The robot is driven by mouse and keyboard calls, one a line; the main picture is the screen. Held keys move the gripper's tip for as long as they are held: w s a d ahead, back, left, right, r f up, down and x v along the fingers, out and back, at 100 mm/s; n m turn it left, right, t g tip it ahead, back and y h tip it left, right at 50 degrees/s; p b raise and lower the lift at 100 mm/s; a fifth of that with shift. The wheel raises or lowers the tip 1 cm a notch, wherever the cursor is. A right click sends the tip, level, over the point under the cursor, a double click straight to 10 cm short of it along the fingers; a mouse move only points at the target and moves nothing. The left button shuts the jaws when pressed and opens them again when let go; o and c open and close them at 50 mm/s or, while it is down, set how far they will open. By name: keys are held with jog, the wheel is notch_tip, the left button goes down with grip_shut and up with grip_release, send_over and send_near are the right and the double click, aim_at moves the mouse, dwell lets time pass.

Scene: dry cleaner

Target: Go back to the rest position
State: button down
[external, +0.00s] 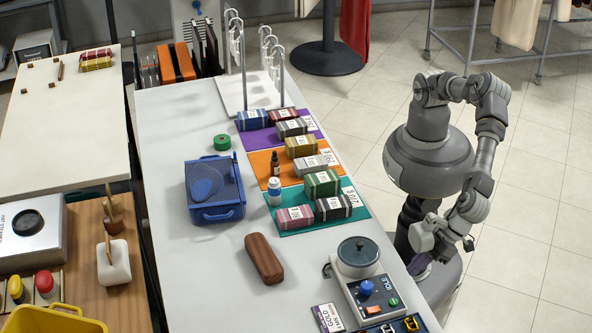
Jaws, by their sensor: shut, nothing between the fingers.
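My gripper (424,258) hangs low in front of my body, at the right edge of the long white counter (180,255). Its fingers are shut with nothing seen between them. They are small and partly dark in this view. My arm folds up over my shoulder and down on the right side. The gripper is to the right of the dial machine (364,280) and apart from the wrapped bundles.
Purple, orange (261,162) and teal mats hold several tagged bundles and two bottles. A blue basket (214,188), green tape roll (222,142) and brown case (264,259) lie on the counter. Hooked stands are at its back. Open tiled floor (530,230) lies behind and right of me.

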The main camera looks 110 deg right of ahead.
jog(key=shift+s+r, duration=0.35)
jog(key=shift+s, duration=0.15)
jog(key=w+d+r+m+g+y, duration=0.1)
jog(key=w+d+r, duration=1)
jog(key=w+r, duration=0.35)
jog(key=w+d+r+t+y, duration=0.1)
jog(key=w+d+r, duration=0.3)
jog(key=d+r, duration=0.35)
jog(key=w+d+r+t+y, duration=0.1)
jog(key=w+d+r, duration=0.3)
jog(key=d+r, duration=0.35)
jog(key=d+r+t, duration=0.1)
jog(key=d+r, duration=0.8)
jog(key=d, duration=0.3)
jog(key=s+d+r+n+t+h+b, duration=0.1)
jog(key=s+d+r+t+h, duration=0.15)
jog(key=s+d+r, duration=0.6)
jog(key=s+d+r+t+h, duration=0.1)
jog(key=s+d+r+t, duration=0.3)
jog(key=d+r, duration=0.65)
notch_tip(320, 180, down, 12)
jog(key=b, duration=1.2)
jog(key=shift+s+g+b, duration=0.3)
jog(key=shift+s+g, duration=0.05)
